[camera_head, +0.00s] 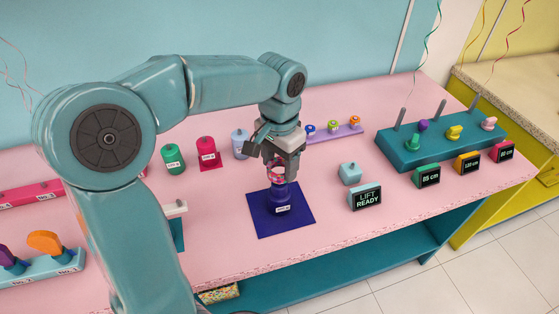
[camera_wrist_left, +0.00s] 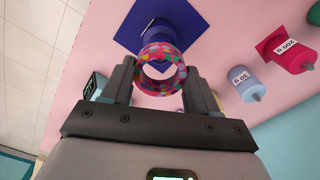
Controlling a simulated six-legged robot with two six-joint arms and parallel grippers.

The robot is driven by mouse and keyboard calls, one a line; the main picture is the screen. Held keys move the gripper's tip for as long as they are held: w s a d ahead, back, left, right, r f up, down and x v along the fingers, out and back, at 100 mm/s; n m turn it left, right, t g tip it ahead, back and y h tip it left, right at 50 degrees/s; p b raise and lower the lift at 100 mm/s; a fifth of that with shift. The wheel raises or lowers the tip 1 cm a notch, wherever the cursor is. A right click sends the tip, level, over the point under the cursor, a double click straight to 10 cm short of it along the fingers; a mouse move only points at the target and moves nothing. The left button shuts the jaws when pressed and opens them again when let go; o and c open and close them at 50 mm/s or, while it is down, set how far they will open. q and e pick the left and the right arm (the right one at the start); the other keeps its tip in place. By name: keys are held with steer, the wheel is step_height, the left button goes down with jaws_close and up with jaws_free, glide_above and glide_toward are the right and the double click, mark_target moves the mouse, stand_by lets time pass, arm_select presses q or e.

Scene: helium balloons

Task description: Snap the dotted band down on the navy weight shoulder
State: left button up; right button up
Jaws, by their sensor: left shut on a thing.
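The navy weight (camera_head: 280,200) stands upright on a dark blue square mat (camera_head: 302,216) on the pink table. My left gripper (camera_head: 279,166) is directly above it, pointing down, and shut on the dotted band (camera_head: 277,175). In the left wrist view the dotted band (camera_wrist_left: 161,69), pink with coloured spots, sits between the fingers (camera_wrist_left: 158,85). The weight (camera_wrist_left: 160,34) shows just beyond the band in that view. Whether the band touches the weight's shoulder I cannot tell. My right gripper is in neither view.
A teal stand (camera_head: 440,146) holds small coloured pieces. The pink table (camera_head: 335,237) is clear in front.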

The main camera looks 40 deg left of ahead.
arm_select(q)
steer(key=o, duration=1.1)
step_height(320, 180, up, 8)
steer(key=p, duration=0.7)
steer(key=shift+s+d, duration=0.1)
steer(key=shift+s, duration=0.05)
stand_by(0.3)
